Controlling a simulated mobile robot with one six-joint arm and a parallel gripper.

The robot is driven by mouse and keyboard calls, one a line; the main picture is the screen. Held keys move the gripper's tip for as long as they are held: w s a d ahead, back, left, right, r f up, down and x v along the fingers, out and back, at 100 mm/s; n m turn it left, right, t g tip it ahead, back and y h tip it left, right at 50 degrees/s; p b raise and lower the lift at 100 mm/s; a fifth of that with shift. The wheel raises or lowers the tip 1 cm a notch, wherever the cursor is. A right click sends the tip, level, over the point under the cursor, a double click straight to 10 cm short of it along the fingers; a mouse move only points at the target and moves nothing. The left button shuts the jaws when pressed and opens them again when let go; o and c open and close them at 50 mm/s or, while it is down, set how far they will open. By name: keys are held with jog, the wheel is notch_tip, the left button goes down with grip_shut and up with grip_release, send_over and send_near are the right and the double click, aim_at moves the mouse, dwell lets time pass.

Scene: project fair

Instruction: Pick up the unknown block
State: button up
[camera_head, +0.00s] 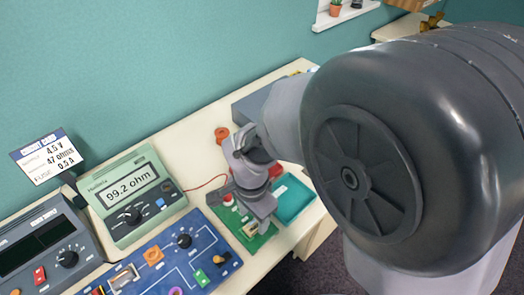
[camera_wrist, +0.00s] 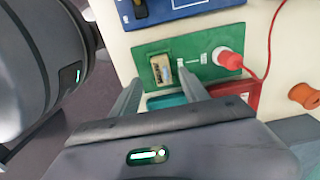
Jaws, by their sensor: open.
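The unknown block is most likely the small tan block (camera_wrist: 161,70) with a darker marking, seated on the green board (camera_wrist: 205,50) in the wrist view. My gripper (camera_wrist: 159,77) is open, its two fingers spread and pointing toward the board, with the block seen between and just beyond their tips. The gap between tips and block is hard to judge.
A red plug (camera_wrist: 228,58) with a red wire stands beside the block on the board. A teal tray (camera_head: 295,204) lies to the right. A green meter (camera_head: 130,195) reads 99.2 ohm. A blue circuit board (camera_head: 170,262) is at left, and an orange spool (camera_wrist: 304,96) at right.

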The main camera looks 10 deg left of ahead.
aim_at(254, 224)
jog(key=f, duration=0.1)
jog(key=f+b, duration=0.1)
jog(key=f, duration=0.1)
jog(key=f+b, duration=0.1)
jog(key=shift+w+f, duration=0.25)
jog(key=shift+f, duration=0.15)
jog(key=shift+r, duration=0.15)
grip_shut()
jog(key=shift+r, duration=0.1)
notch_tip(254, 224, up, 4)
jog(key=shift+d+f+p, duration=0.1)
jog(key=shift+p, duration=1.1)
jog(key=s+d+r+p, duration=0.1)
jog(key=d+r+p, duration=0.1)
jog(key=d, duration=0.5)
jog(key=s+d+r+p, duration=0.2)
jog(key=d, duration=0.6)
jog(key=shift+s+d+p, duration=0.2)
jog(key=shift+p, duration=0.1)
